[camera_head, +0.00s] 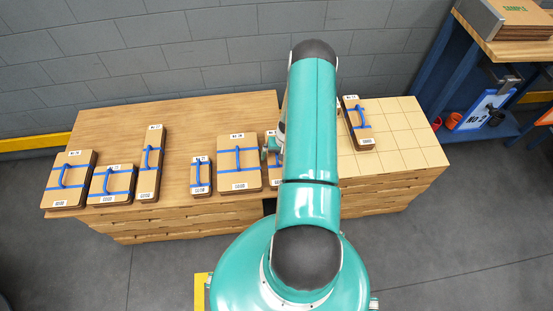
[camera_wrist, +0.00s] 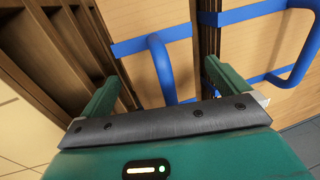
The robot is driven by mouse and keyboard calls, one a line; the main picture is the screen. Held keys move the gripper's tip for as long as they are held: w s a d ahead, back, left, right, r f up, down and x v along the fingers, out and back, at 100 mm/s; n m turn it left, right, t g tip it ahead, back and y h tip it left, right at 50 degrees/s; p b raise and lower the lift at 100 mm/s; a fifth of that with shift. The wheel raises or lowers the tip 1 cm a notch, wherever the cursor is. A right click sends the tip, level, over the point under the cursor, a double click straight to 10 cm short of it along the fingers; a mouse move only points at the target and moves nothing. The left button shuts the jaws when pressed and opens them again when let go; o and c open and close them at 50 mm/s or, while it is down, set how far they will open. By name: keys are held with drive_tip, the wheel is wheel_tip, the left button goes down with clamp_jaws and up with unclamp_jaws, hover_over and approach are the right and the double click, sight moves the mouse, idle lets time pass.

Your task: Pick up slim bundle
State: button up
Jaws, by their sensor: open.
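A slim cardboard bundle (camera_head: 274,170) with blue straps stands partly hidden behind my arm at the right end of the wooden table. My gripper (camera_head: 268,149) shows only in part over it, beside my arm. In the wrist view, my gripper (camera_wrist: 162,82) is open, with a green finger on each side of a strapped bundle (camera_wrist: 145,20). That bundle's blue handle (camera_wrist: 162,66) lies between the fingers. I cannot tell whether the fingers touch it. Other narrow bundles are a tall one (camera_head: 152,150) and a small one (camera_head: 200,176) on the left.
A wide bundle (camera_head: 238,155) stands close beside, and a neighbouring bundle with a blue handle (camera_wrist: 292,55) shows in the wrist view. Another bundle (camera_head: 357,124) lies on the gridded pallet (camera_head: 405,140), whose right side is clear. A blue rack (camera_head: 455,75) stands at far right.

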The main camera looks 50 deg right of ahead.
drive_tip(key=shift+c, duration=0.2)
drive_tip(key=c, duration=1.1)
drive_tip(key=shift+r, duration=0.15)
drive_tip(key=shift+r, duration=0.55)
drive_tip(key=s+a+r, duration=0.1)
drive_tip(key=s+r, duration=1)
drive_tip(key=s, duration=0.3)
drive_tip(key=shift+a+r, duration=0.3)
